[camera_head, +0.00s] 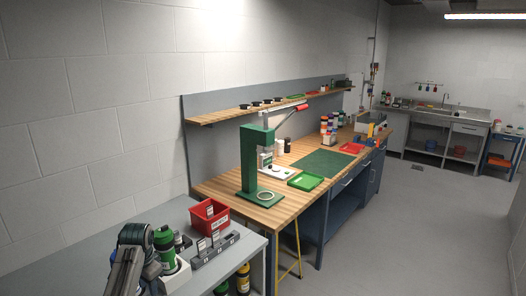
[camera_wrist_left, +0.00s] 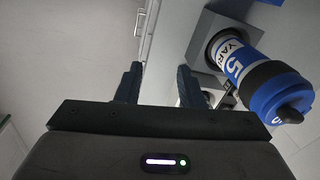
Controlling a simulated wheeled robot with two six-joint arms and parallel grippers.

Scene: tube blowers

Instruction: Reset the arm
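My left gripper (camera_wrist_left: 158,82) shows in the wrist view with its two dark fingers apart and nothing between them. In the head view my left arm comes up at the lower left, beside the near grey table; its fingertips are hard to make out there. A blue bottle (camera_wrist_left: 255,75) with a white label reading "YAR" and a 5 lies across the right of the wrist view, seated in a grey holder (camera_wrist_left: 205,32). It is to the right of the fingers, apart from them. My right gripper is in neither view.
The near grey table (camera_head: 255,243) carries a green bottle (camera_head: 164,242), a red bin (camera_head: 210,217) and grey holders (camera_head: 214,247). Behind it a wooden workbench (camera_head: 222,187) bears a green press (camera_head: 248,160) and a green tray (camera_head: 305,181). The floor (camera_head: 420,225) on the right is clear.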

